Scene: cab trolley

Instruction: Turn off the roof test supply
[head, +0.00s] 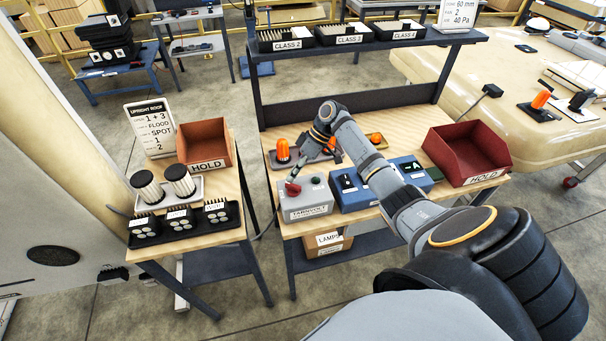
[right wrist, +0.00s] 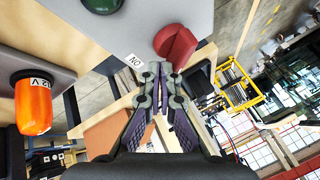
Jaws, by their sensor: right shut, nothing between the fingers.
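The roof test supply appears to be the grey box (head: 306,207) labelled TARNVOLT on the middle bench. A red knob (head: 292,188) and a green button or lamp sit on its top. In the right wrist view the red knob (right wrist: 175,45) is just beyond the fingertips, slightly right; a small label (right wrist: 135,61) reading ON, upside down, is beside it. The green part (right wrist: 101,4) is cut off by the top edge. My right gripper (right wrist: 158,72) is shut and empty, close to the knob; contact cannot be told. My left gripper is out of view.
A blue box (head: 352,196) stands right of the grey box. Orange lamps (head: 283,150) stand behind it; one (right wrist: 33,102) shows close in the wrist view. A red HOLD bin (head: 467,155) is at the bench's right. A shelf (head: 370,43) rises behind.

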